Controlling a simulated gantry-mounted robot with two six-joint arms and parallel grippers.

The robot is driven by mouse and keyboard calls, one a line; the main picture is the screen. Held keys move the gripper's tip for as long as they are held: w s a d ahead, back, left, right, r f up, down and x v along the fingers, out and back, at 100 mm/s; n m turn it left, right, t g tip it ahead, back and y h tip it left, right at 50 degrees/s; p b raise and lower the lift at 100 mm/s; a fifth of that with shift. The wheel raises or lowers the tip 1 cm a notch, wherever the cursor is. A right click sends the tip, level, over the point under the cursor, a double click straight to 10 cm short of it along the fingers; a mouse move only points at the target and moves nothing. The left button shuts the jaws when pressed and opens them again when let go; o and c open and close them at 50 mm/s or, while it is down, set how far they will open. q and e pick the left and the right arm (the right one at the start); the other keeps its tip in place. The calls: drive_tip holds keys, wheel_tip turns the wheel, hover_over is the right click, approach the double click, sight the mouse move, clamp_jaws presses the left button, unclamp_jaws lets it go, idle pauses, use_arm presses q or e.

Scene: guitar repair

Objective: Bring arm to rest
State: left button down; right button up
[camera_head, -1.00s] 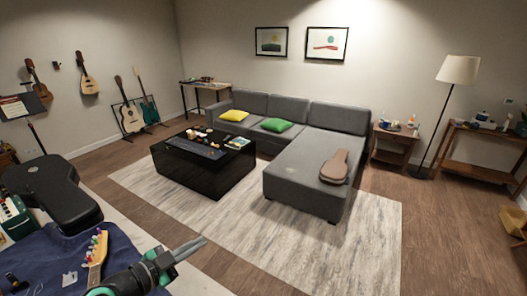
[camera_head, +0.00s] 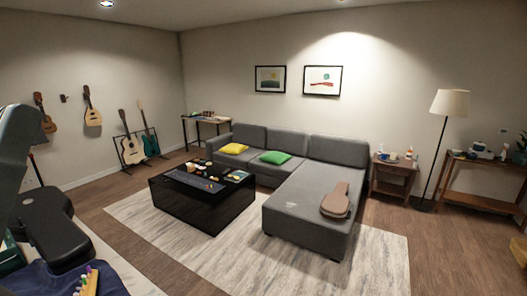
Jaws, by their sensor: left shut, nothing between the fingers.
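Part of my left arm, a large grey link, shows at the left edge of the head view, in front of the wall. Its gripper fingers are not visible in this frame. My right arm and gripper are not in view either. On the workbench (camera_head: 118,268) at the lower left lie a black guitar case (camera_head: 52,232) and a dark blue cloth (camera_head: 40,283). A guitar headstock with coloured pegs (camera_head: 88,284) shows at the bottom edge, mostly cut off by the frame. No gripper is seen touching any of these.
A black coffee table (camera_head: 190,205) with small items stands on the pale rug (camera_head: 245,255). A grey sofa (camera_head: 300,205) beyond carries a brown guitar case (camera_head: 336,201). Guitars hang on the wall and stand on a rack (camera_head: 150,155) at left. A floor lamp (camera_head: 448,105) stands right.

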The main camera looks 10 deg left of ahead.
use_arm(q)
wheel_tip(320, 180, up, 18)
drive_tip(key=w+m+g+h+p, duration=0.1)
drive_tip(key=w+m+p, duration=0.1)
drive_tip(key=p, duration=1.7)
drive_tip(key=shift+d+p, duration=0.2)
drive_tip(key=shift+p, duration=0.15)
drive_tip(key=shift+r, duration=0.1)
